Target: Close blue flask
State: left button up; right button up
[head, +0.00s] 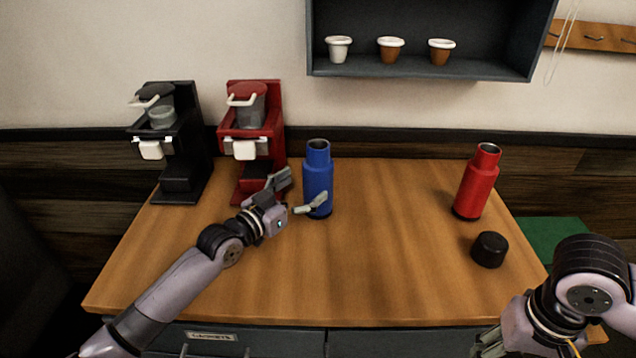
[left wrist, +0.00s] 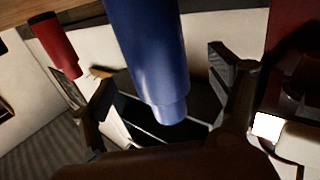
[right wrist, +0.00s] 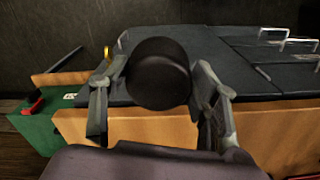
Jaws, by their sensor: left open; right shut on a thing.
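The blue flask (head: 318,182) stands upright on the table beside the red brewer, its top open with no cap on it. My left gripper (head: 295,193) is open, its fingers on either side of the blue flask. In the left wrist view the blue flask (left wrist: 150,60) shows between the spread fingers. My right gripper (right wrist: 158,85) is shut on a black cap (right wrist: 158,74) in the right wrist view. In the head view this gripper (head: 488,344) is at the bottom right edge, partly cut off, and its cap is hidden.
A red flask (head: 477,182) with an open top stands at the right, with another black cap (head: 489,249) in front of it. A black brewer (head: 180,150) and a red brewer (head: 252,125) stand at the back left. The table middle (head: 390,240) is clear.

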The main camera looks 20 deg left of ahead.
aim_at(318, 177)
pick_arm(q)
jog(key=shift+w+d, duration=0.15)
jog(key=shift+w, duration=0.2)
pick_arm(e)
jog(key=shift+r, duration=0.15)
pick_arm(q)
jog(key=x, duration=0.2)
jog(key=p+x, duration=0.1)
jog(key=x, duration=0.1)
jog(key=shift+w+d+f, duration=0.15)
jog(key=shift+d+f, duration=0.05)
jog(key=shift+d, duration=0.05)
pick_arm(e)
jog(key=shift+r, duration=0.4)
pick_arm(q)
jog(key=shift+c, duration=0.2)
jog(key=shift+r, duration=0.1)
jog(key=c, duration=1.7)
jog(key=shift+r, duration=0.1)
notch_tip(318, 177, up, 20)
jog(key=shift+f, duration=0.1)
pick_arm(e)
jog(key=shift+f, duration=0.3)
